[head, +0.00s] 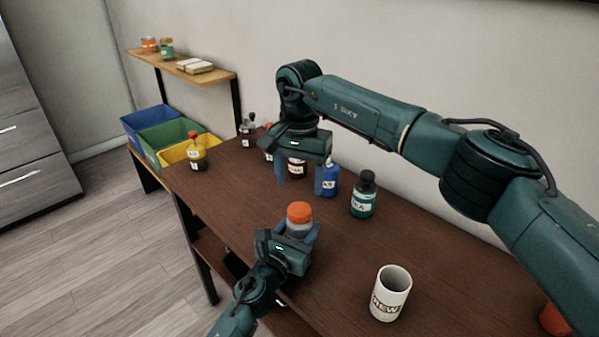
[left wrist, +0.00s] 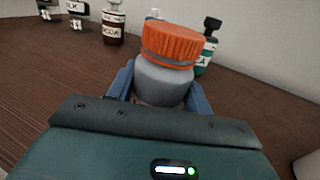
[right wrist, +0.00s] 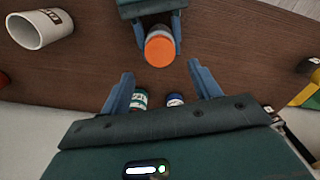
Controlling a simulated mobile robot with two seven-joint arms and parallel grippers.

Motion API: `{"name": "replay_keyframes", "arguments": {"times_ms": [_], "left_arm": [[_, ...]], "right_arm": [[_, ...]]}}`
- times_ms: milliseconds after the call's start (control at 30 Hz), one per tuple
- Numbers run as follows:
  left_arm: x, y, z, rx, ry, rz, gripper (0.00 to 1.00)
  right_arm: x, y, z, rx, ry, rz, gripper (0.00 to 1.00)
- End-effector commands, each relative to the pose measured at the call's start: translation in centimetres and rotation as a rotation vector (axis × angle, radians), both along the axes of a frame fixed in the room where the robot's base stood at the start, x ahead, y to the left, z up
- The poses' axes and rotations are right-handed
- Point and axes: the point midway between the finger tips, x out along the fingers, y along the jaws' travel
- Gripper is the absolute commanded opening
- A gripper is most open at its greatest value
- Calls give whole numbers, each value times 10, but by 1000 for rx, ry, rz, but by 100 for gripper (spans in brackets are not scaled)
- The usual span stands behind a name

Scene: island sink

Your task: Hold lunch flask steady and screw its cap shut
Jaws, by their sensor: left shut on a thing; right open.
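The lunch flask (head: 299,228) has a grey body and stands upright on the dark wooden table. Its orange ribbed cap (head: 299,211) sits on top; in the left wrist view the cap (left wrist: 170,44) rests over the grey neck, and I cannot tell how tightly it is screwed. My left gripper (head: 298,236) is shut on the flask's body, a finger on each side below the cap. My right gripper (head: 299,184) is open and empty, pointing down, above the table and beyond the flask. In the right wrist view the cap (right wrist: 159,50) lies ahead of its spread fingers.
A white mug (head: 390,295) stands right of the flask. A green-labelled bottle (head: 364,195) and a blue bottle (head: 330,179) stand behind it, near my right gripper. A red-capped bottle (head: 196,152) is at the far left corner. Coloured bins (head: 165,135) stand beyond the table.

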Motion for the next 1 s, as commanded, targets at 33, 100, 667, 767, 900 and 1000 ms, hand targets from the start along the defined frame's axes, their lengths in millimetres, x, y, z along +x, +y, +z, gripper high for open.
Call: {"name": "replay_keyframes", "arguments": {"times_ms": [33,100,667,767,900,1000], "left_arm": [[0,0,-1,0,1,1,0],[0,0,-1,0,1,1,0],[0,0,0,0,1,1,0],[0,0,0,0,1,1,0],[0,0,0,0,1,0,0],[0,0,0,0,1,0,0]], "right_arm": [[0,0,-8,-1,3,0,63],[-1,0,-19,-1,5,0,63],[0,0,-71,-1,1,0,63],[0,0,-71,-1,1,0,63],[0,0,-71,-1,1,-1,58],[0,0,-71,-1,1,-1,50]]}}
